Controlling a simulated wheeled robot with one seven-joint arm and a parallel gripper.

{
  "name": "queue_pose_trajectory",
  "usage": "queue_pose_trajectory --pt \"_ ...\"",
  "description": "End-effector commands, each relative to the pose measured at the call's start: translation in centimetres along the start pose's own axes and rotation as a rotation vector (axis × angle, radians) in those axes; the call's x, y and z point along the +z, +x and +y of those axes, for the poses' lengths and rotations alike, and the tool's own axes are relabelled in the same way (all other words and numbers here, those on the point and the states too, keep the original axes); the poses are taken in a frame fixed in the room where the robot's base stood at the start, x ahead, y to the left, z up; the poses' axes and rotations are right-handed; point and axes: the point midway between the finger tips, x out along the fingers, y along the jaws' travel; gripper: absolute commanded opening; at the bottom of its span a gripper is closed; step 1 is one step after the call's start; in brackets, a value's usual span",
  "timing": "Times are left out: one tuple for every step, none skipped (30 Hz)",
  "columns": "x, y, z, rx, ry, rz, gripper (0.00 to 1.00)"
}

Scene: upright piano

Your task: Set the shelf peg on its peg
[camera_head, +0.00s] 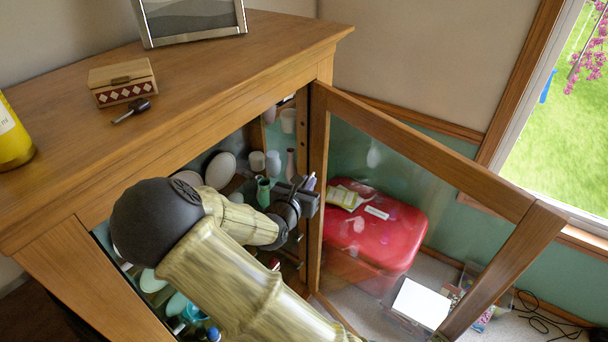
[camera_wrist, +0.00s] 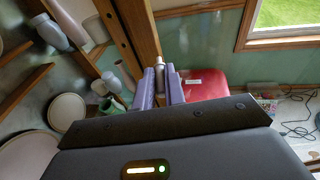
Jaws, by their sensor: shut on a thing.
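My gripper (camera_wrist: 161,88) is shut on a small pale, pinkish-grey cylindrical piece (camera_wrist: 159,68), which seems to be the shelf peg. It sticks out between the purple fingertips in the wrist view. In the head view my gripper (camera_head: 309,186) is inside the open cabinet front, close to the right-hand wooden upright. Most of the held piece is hidden there. The upright (camera_wrist: 118,35) shows dark holes or marks in the wrist view, and the fingertips appear just in front of its lower part. I cannot tell whether the piece touches it. The peg's target is not clearly visible.
The cabinet (camera_head: 230,60) holds plates, cups and vases on its shelves, left of my gripper. Its glass door (camera_head: 430,140) stands open to the right. A red box (camera_head: 375,235) lies beyond the glass. A wooden box (camera_head: 122,80) and picture frame (camera_head: 190,38) stand on top.

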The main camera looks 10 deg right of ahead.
Motion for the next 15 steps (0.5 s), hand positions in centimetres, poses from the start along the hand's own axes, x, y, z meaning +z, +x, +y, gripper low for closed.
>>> queue_pose_trajectory --pt "0.5 0.1 -0.3 0.027 -0.015 0.003 0.00" --pt "0.3 0.1 -0.4 0.049 -0.023 0.002 0.00" --pt "-0.1 0.2 -0.4 0.082 -0.031 0.003 0.00" --pt "-0.4 0.3 -0.5 0.108 -0.035 0.004 0.00" --pt "-0.8 0.3 -0.5 0.136 -0.044 0.005 0.00" --pt "-1.5 0.3 -0.6 0.171 -0.050 0.003 0.00" --pt "-2.0 0.3 -0.6 0.196 -0.055 0.003 0.00" --pt "-2.5 0.3 -0.6 0.218 -0.059 0.005 0.00" --pt "-3.1 0.3 -0.7 0.244 -0.064 0.004 0.00" --pt "-3.5 0.2 -0.8 0.265 -0.068 0.005 0.00" --pt "-4.0 0.2 -0.9 0.283 -0.071 0.004 0.00" --pt "-4.6 0.1 -1.0 0.307 -0.075 0.004 0.00" --pt "-5.0 0.0 -1.2 0.324 -0.078 0.005 0.00" --pt "-5.5 0.0 -1.4 0.339 -0.080 0.005 0.00" --pt "-6.1 -0.2 -1.6 0.360 -0.084 0.005 0.00"
